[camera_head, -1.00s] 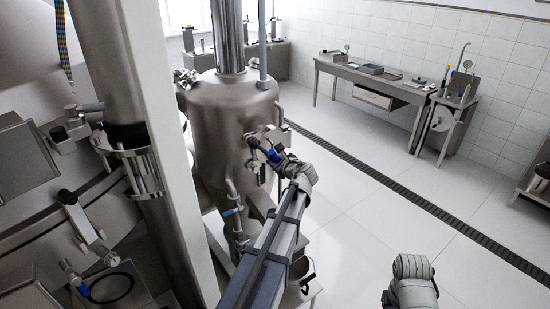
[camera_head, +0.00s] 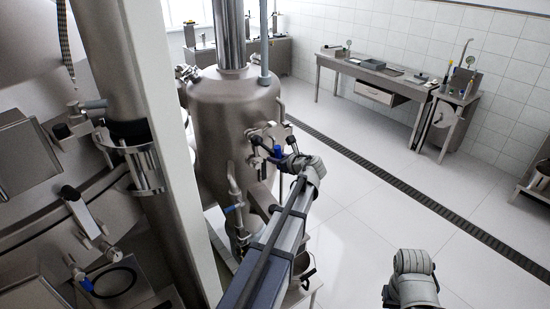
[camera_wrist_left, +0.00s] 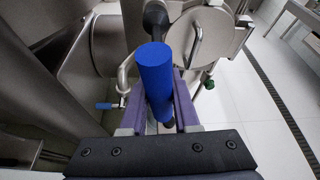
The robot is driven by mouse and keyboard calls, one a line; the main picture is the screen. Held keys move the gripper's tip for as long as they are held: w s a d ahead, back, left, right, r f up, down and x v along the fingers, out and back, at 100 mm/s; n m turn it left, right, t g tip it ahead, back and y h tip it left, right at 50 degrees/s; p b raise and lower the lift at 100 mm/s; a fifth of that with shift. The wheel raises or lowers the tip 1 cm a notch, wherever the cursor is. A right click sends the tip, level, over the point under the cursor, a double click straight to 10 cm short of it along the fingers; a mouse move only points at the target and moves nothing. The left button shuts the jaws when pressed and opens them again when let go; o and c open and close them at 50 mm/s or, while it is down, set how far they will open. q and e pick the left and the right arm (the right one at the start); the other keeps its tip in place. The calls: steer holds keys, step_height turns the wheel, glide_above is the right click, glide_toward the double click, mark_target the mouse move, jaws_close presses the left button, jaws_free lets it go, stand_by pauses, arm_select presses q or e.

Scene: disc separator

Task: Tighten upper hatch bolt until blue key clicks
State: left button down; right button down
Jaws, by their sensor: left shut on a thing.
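A blue cylindrical key (camera_wrist_left: 155,75) stands between the two purple fingers of my left gripper (camera_wrist_left: 153,108) in the left wrist view. The gripper is shut on it. In the head view, my left gripper (camera_head: 279,158) is at the hatch fittings (camera_head: 258,142) on the side of the steel tank (camera_head: 228,112), and the blue key (camera_head: 277,151) shows as a small spot there. The gripper and key partly cover the fittings, so I cannot make out the upper hatch bolt clearly. My right gripper is out of view.
A white post (camera_head: 165,150) and steel machinery (camera_head: 110,215) stand at the left. A pipe with a blue-handled valve (camera_head: 232,208) runs below the hatch. The tiled floor (camera_head: 370,180) to the right is clear up to the workbench (camera_head: 375,75), with a dark drain channel across it.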

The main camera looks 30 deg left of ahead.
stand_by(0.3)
arm_select(q)
steer(key=shift+n+t+b, duration=0.3)
steer(key=shift+n+t, duration=0.4)
steer(key=shift+n+t+h+b, duration=0.3)
steer(key=shift+n+t+b, duration=0.25)
steer(key=shift+n, duration=0.35)
steer(key=n+t, duration=0.1)
steer(key=n+t+b, duration=0.1)
steer(key=shift+w+d+n, duration=0.1)
steer(key=shift+w+n, duration=0.15)
steer(key=shift+n, duration=0.15)
steer(key=shift+w+r+n+t+b, duration=0.1)
steer(key=shift+r+n+t+b, duration=0.2)
steer(key=shift+n+b, duration=0.3)
